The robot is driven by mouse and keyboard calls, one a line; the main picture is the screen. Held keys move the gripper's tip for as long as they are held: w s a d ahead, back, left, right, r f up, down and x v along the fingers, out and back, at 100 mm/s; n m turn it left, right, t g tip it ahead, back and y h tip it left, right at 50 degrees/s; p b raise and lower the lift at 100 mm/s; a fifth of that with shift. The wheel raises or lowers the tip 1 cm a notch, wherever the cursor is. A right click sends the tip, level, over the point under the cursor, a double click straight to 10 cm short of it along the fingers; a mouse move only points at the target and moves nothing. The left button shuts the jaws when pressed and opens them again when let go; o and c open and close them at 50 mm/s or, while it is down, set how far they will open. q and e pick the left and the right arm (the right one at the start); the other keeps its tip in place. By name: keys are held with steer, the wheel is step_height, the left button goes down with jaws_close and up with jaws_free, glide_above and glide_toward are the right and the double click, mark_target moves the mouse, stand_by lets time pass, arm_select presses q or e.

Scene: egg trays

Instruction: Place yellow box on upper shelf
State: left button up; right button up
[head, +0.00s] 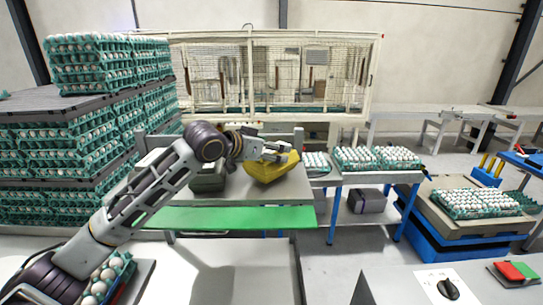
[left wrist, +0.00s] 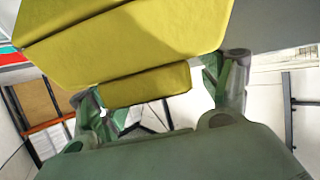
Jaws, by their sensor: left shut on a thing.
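The yellow box (head: 272,170) is held in my left gripper (head: 276,153), over the right part of a grey work surface (head: 290,190). It looks tilted, and I cannot tell whether it touches the surface. In the left wrist view the yellow box (left wrist: 130,45) fills the upper part, with the fingers of my left gripper (left wrist: 165,90) at either side of its lower tab. My right gripper is not in view. I cannot tell for certain which surface is the upper shelf.
A dark grey-green box (head: 208,180) stands left of the yellow box, partly behind my arm. A green ledge (head: 230,217) runs along the surface's front. Stacked egg trays (head: 60,145) stand at left. Egg trays (head: 376,158) fill the blue-legged table at right, with a dark box (head: 367,201) below.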

arm_select(q)
steer(key=shift+f, duration=1)
steer(key=o, duration=1.3)
steer(key=shift+f, duration=0.15)
steer(key=shift+o, duration=0.3)
steer(key=b+v, duration=0.3)
steer(key=v, duration=0.9)
